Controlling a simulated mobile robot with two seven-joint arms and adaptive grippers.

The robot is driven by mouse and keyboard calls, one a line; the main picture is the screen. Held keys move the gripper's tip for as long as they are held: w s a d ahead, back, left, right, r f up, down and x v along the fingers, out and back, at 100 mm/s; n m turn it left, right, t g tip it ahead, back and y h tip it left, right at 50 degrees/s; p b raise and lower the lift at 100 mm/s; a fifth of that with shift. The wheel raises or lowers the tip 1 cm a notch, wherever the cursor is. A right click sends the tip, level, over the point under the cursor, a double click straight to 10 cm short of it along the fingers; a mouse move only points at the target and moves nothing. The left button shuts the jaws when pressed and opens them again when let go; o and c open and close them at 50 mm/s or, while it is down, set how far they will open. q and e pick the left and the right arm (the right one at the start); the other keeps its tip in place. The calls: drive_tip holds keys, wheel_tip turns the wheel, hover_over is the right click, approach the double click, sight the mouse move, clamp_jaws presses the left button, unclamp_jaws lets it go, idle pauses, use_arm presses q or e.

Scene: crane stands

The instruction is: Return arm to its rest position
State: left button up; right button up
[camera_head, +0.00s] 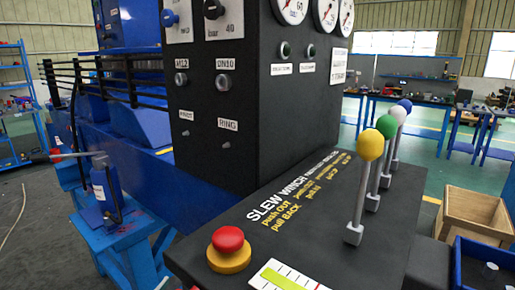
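Neither of my arms nor grippers shows in the head view. In front of me is a dark control panel (330,235) with white and yellow lettering, including "SLEW WINCH", "push OUT" and "pull BACK". Several levers stand in a row on it. The nearest has a yellow knob (370,145), then come a green knob (386,126), a white knob (398,114) and a blue knob (405,104). The levers look close to upright with a slight lean. A red mushroom button (228,240) on a yellow base sits at the panel's front left.
A black cabinet (300,120) with gauges and small knobs rises behind the panel. Blue machinery (120,215) stands at the left. A wooden crate (478,216) and a blue bin (484,264) are at the right. Workbenches (430,105) stand farther back beyond green floor.

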use_arm(q)
drive_tip(key=s+d+f+n+g+y, duration=0.1)
drive_tip(key=s+f+g, duration=0.6)
drive_tip(key=s+f, duration=1.3)
wheel_tip(320, 180, down, 3)
drive_tip(key=shift+s+f+y, duration=0.1)
drive_tip(key=shift+s+y, duration=0.2)
drive_tip(key=shift+y, duration=0.6)
drive_tip(key=c, duration=0.4)
drive_tip(key=shift+a, duration=0.1)
